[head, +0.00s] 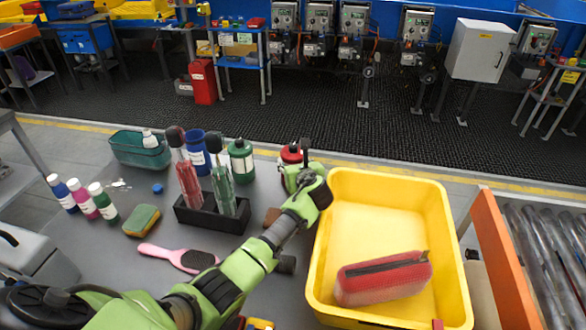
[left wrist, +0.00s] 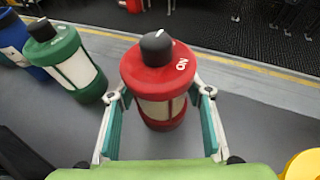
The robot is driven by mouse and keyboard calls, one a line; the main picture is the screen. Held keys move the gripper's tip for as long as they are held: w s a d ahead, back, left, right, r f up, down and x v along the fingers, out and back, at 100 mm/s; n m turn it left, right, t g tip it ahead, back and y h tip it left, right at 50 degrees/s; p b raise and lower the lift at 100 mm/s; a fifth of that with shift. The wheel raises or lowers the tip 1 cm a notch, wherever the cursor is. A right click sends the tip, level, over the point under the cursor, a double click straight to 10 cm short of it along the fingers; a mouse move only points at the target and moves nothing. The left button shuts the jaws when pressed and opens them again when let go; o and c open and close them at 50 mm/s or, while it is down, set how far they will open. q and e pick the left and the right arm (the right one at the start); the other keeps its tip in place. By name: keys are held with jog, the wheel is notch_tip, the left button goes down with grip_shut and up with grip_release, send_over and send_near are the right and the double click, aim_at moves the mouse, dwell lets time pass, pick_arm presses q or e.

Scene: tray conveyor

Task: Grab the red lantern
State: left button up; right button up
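The red lantern (left wrist: 152,82) stands upright on the table, with a red top, pale panels and a black knob. In the head view the red lantern (head: 291,153) is partly hidden behind my left gripper (head: 302,178). In the left wrist view my left gripper (left wrist: 161,98) is open. Its two fingers are on either side of the lantern, with gaps showing between finger and body. A green lantern (left wrist: 68,62) stands to the left; it also shows in the head view (head: 241,160). My right gripper is not in view.
A yellow bin (head: 338,215) with a red pouch (head: 385,278) stands right of my arm. A black holder (head: 212,217) with two upright red and green items, a pink brush (head: 168,252), a sponge (head: 142,220) and several bottles are to the left. A roller conveyor (head: 545,250) is far right.

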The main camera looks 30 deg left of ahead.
pick_arm(q)
jog(key=shift+a+f, duration=0.15)
jog(key=shift+f, duration=0.05)
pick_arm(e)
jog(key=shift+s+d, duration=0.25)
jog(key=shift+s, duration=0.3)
